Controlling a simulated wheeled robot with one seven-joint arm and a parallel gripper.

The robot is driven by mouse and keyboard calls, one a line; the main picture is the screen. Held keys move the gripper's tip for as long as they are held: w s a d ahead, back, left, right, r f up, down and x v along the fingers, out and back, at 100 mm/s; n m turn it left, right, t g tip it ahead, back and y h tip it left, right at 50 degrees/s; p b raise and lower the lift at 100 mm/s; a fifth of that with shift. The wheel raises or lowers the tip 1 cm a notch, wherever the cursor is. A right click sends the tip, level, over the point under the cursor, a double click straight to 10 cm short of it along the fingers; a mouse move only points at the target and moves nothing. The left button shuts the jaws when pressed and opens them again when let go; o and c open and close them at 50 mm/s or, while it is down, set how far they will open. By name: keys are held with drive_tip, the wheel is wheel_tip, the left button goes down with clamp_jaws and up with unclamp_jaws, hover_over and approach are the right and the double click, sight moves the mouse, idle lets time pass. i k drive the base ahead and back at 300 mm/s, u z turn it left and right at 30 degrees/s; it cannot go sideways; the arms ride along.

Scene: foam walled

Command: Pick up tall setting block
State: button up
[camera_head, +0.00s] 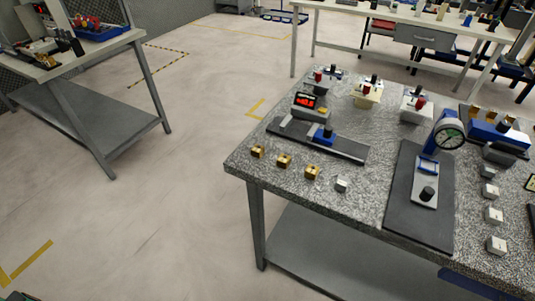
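My gripper is not in view. Small setting blocks stand on the speckled granite-topped table (300,200). Three brass blocks (284,160) and one silver block (342,184) form a row along the near left edge. Several more silver blocks (494,215) form a column at the right side of the table. They are small in this view, and I cannot tell which of them is the tall setting block.
A dial gauge stand (448,134) stands on a dark mat (402,205). A digital readout (306,101) sits behind a dark rail (346,151) with a blue slider. Another workbench (65,71) stands at left, and a long bench (340,9) behind. Open floor (180,200) lies between the tables.

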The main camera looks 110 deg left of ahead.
sight(342, 183)
drive_tip(key=u, duration=3.1)
